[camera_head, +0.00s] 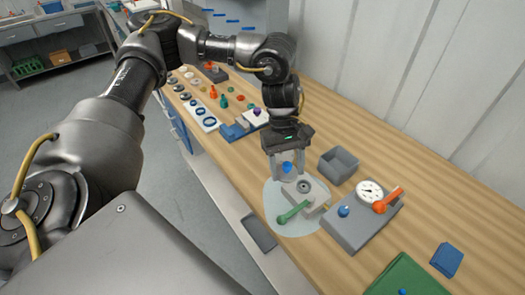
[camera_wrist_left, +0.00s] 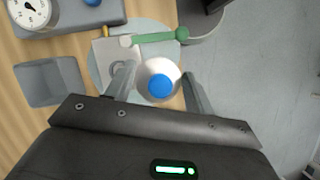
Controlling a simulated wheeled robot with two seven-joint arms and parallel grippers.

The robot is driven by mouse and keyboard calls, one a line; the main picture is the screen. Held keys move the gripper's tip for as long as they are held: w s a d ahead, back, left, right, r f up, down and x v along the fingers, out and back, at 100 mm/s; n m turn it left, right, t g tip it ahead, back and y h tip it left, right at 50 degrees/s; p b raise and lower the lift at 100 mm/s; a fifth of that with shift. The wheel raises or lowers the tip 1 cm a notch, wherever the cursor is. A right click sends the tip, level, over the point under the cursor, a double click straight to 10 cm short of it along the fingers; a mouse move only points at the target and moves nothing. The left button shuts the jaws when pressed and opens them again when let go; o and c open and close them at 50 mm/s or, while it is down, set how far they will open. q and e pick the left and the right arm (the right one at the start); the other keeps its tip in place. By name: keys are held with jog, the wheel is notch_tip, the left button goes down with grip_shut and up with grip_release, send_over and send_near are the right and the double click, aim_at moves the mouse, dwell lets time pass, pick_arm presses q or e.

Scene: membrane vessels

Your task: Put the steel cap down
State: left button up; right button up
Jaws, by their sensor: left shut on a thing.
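My left gripper (camera_head: 287,172) is shut on the steel cap (camera_head: 286,177), a pale round piece with a blue centre on top. In the left wrist view the cap (camera_wrist_left: 146,73) sits between the two fingers (camera_wrist_left: 158,82). The gripper points down over a pale round mat (camera_head: 276,225). On the mat is a grey block fitting (camera_head: 315,190) with a round port and a green handle (camera_head: 293,212). The cap is at the back edge of this fitting; I cannot tell whether it touches anything below. My right gripper is not in view.
An empty grey open box (camera_head: 338,164) stands right of the gripper. A grey gauge unit (camera_head: 355,222) with an orange lever is nearer. A blue block (camera_head: 447,259) and green pad (camera_head: 405,278) lie at the front right. Several small parts lie along the far bench. A dark tray (camera_head: 259,231) is at the left edge.

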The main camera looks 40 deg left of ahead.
pick_arm(q)
jog(key=s+a+f+n+t+h+b, duration=0.1)
jog(key=s+a+n+t+b, duration=0.15)
jog(key=n+b, duration=0.2)
jog(key=n+t+y+b, duration=0.1)
jog(key=n+t+b, duration=0.2)
jog(key=n+b, duration=0.55)
send_near(257, 168)
jog(key=d, duration=0.1)
jog(key=f+n+p, duration=0.1)
jog(key=d+n+p, duration=0.1)
jog(key=shift+w+d+f, duration=0.25)
jog(key=shift+d, duration=0.05)
jog(key=shift+w+a+f, duration=0.15)
jog(key=shift+w, duration=0.05)
notch_tip(257, 168, down, 3)
jog(key=shift+w+a+f, duration=0.1)
jog(key=shift+w, duration=0.05)
jog(key=shift+f, duration=0.25)
